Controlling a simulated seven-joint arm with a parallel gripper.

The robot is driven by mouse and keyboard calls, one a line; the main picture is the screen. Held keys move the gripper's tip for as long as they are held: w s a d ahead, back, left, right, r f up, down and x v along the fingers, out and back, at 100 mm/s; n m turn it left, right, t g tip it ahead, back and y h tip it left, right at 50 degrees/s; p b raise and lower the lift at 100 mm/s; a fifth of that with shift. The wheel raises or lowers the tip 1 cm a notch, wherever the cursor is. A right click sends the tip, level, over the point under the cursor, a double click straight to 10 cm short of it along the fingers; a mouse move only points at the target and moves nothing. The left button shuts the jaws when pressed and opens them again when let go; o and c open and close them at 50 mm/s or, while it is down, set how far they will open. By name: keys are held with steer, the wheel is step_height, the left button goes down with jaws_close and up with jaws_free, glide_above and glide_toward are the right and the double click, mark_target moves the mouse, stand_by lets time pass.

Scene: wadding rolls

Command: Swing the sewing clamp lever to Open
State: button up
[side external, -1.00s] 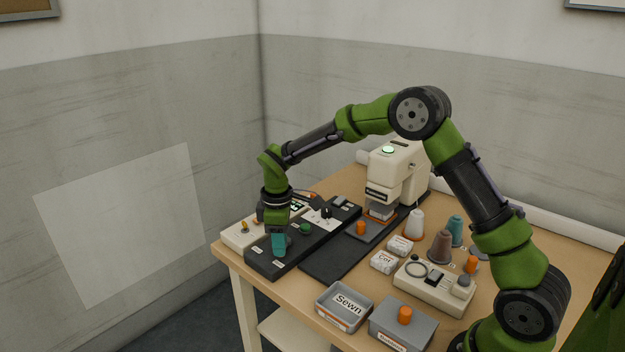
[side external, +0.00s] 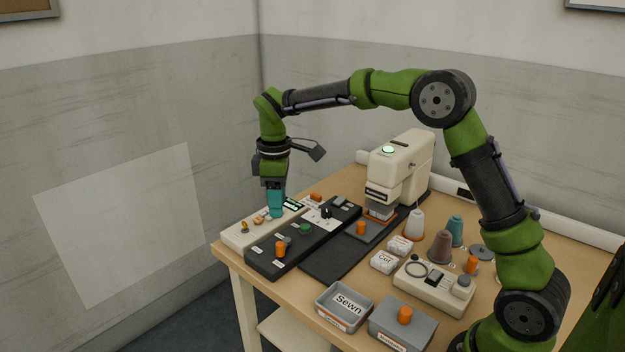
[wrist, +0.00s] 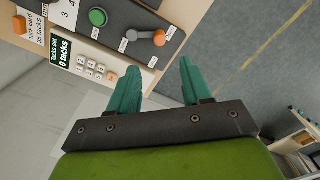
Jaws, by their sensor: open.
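The lever with an orange knob (side external: 280,249) stands near the front end of the black control panel (side external: 262,258). In the wrist view its grey arm and orange knob (wrist: 158,39) point toward one small white label (wrist: 170,33); the label words are too small to read. My gripper (side external: 276,213) is open and empty, with teal fingers pointing down. It is above and behind the lever, over the cream keypad box, apart from the knob. In the wrist view the open fingertips (wrist: 159,66) sit below the lever in the picture.
A green button (side external: 305,229) and a black switch (side external: 326,212) are on the same panel. The cream keypad box (side external: 238,237) lies behind it. The sewing machine (side external: 397,172), thread cones and the Sewn bin (side external: 344,305) stand to the right. The air above the lever is clear.

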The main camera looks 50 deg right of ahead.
step_height(320, 180, up, 6)
steer(key=shift+f, duration=0.25)
steer(key=s+a+r+m+t+y, duration=0.1)
steer(key=s+m+t, duration=0.6)
steer(key=s, duration=1.8)
steer(key=r+m+y, duration=0.1)
steer(key=m, duration=0.4)
steer(key=shift+s, duration=0.3)
